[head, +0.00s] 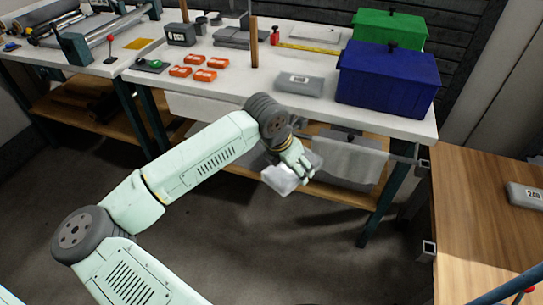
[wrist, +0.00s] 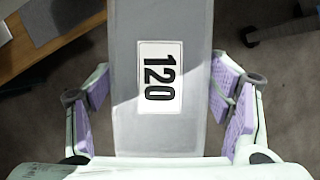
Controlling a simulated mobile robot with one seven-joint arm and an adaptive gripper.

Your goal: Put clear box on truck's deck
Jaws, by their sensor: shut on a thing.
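My gripper (head: 297,165) is shut on a pale, clear-looking box (head: 283,180) and holds it in the air in front of the workbench. In the wrist view the box (wrist: 128,95) fills the middle between the two purple-padded fingers; it looks grey there and bears a white label reading 120. The truck's deck appears to be the brown wooden surface (head: 475,235) at the right in the head view, apart from the held box. Another pale box (head: 525,195) with a label lies on that deck near the right picture edge.
The white workbench (head: 225,65) stands behind my gripper. It carries a blue bin (head: 388,80), a green bin (head: 375,27), a grey labelled box (head: 299,84) and several orange pieces (head: 193,71). Metal brackets (head: 427,250) stick out at the deck's near-left edge. Floor between is clear.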

